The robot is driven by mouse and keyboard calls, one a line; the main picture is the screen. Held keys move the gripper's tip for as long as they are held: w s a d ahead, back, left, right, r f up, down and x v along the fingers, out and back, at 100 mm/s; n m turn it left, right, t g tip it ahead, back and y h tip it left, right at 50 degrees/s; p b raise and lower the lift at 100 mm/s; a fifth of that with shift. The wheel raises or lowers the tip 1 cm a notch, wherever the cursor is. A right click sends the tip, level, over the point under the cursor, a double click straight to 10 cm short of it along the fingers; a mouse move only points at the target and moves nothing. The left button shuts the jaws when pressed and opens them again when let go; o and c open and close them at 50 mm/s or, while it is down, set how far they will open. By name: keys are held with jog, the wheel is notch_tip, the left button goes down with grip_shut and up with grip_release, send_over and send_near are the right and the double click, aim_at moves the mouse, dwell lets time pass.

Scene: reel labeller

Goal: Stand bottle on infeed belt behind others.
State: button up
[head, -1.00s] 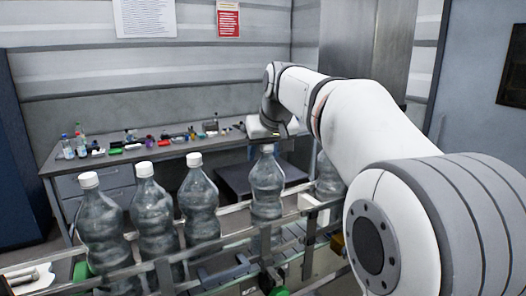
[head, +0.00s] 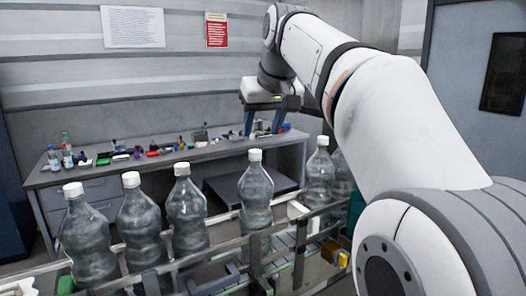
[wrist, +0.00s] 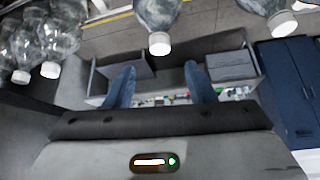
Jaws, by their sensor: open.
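A clear bottle with a white cap (head: 256,195) stands upright on the infeed belt (head: 228,270), between the rails. Three like bottles (head: 187,210) stand in a row to its left, with a gap between. My gripper (head: 262,131) is open and empty, raised above and beyond the single bottle's cap, apart from it. In the wrist view its two blue fingers (wrist: 159,78) are spread with nothing between them, and a bottle (wrist: 158,12) shows past them. The bottle bases are partly hidden by the front rail.
More bottles (head: 319,172) stand to the right, one partly hidden by my arm. Metal guide rails (head: 150,272) run along the belt. A grey workbench (head: 225,150) with small items stands behind, and a dark flat-topped unit (head: 268,183) lies between.

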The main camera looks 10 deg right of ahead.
jog(key=s+f+g, duration=0.1)
jog(key=s+f, duration=0.6)
jog(key=f, duration=0.3)
jog(key=s+f+m+g, duration=0.1)
jog(key=s+f, duration=0.7)
jog(key=f, duration=0.3)
jog(key=s+f+g, duration=0.1)
jog(key=s+f, duration=0.7)
jog(key=f, duration=0.3)
jog(key=shift+s+m+h, duration=0.25)
jog(key=shift+m+h, duration=0.05)
jog(key=shift+h, duration=0.1)
jog(key=shift+d, duration=0.1)
jog(key=shift+c, duration=0.2)
